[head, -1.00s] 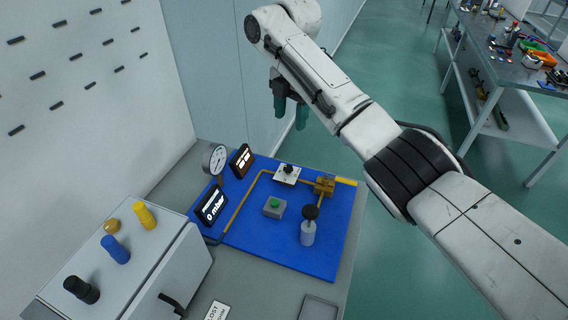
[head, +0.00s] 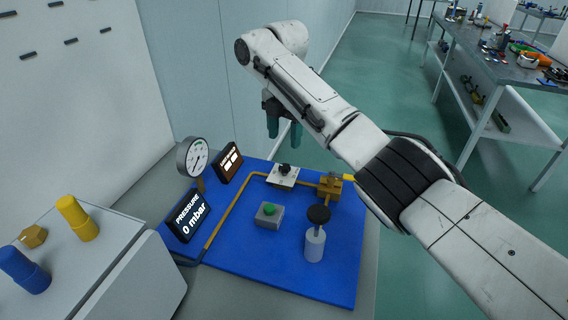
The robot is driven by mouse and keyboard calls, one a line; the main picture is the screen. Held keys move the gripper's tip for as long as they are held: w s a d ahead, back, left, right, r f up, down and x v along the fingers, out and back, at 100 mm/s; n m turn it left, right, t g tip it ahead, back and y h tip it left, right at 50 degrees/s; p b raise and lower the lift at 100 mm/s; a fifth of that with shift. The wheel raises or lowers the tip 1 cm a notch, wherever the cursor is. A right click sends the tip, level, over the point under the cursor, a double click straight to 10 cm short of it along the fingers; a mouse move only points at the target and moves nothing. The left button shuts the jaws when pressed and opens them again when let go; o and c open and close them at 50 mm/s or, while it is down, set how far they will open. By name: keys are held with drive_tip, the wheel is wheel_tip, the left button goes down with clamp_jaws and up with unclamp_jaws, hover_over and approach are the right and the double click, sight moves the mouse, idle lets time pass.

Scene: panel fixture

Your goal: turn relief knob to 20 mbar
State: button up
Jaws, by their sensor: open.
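The blue panel (head: 262,255) lies on the bench. A black knob sits on a white plate (head: 283,176) at its far side. A black round knob (head: 318,214) tops a pale cylinder (head: 314,246) nearer me. I cannot tell from labels which is the relief knob. The pressure display (head: 189,217) reads 0 mbar. The round dial gauge (head: 194,158) stands behind it; its needle is too small to read. My gripper (head: 284,134), with teal fingers pointing down, is open and empty. It appears above and beyond the white-plate knob, apart from it.
A green button on a grey box (head: 270,214), a brass block (head: 330,186) and a yellow pipe (head: 228,219) share the panel. A second display (head: 229,161) stands behind. A white cabinet with blue and yellow knobs (head: 76,218) is at left.

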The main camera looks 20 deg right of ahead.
sight(285, 166)
wheel_tip(285, 166, down, 9)
drive_tip(key=shift+r, duration=0.1)
idle(0.4)
drive_tip(key=c, duration=1)
